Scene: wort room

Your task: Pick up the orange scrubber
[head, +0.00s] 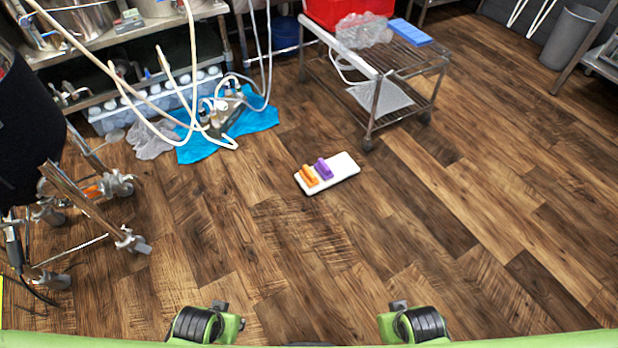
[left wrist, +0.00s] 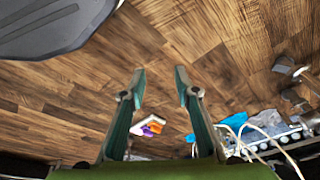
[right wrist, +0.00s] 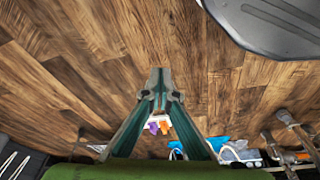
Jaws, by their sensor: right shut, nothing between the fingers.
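The orange scrubber (head: 309,176) lies on a white tray (head: 343,171) on the wood floor, beside a purple scrubber (head: 323,168). In the left wrist view the orange scrubber (left wrist: 155,128) shows small, beyond the fingers. It also shows in the right wrist view (right wrist: 164,126), seen between the finger links. My left gripper (left wrist: 160,80) is open and empty, well away from the tray. My right gripper (right wrist: 160,78) is shut with nothing in it, also far from the tray. In the head view only parts of my arms show at the bottom edge; the fingers are out of sight.
A wire cart (head: 375,110) with a red bin (head: 345,10) and a blue item (head: 410,32) stands behind the tray. A blue cloth (head: 228,130) with hoses lies at the back left. A wheeled metal frame (head: 90,215) stands at left. The floor before the tray is clear.

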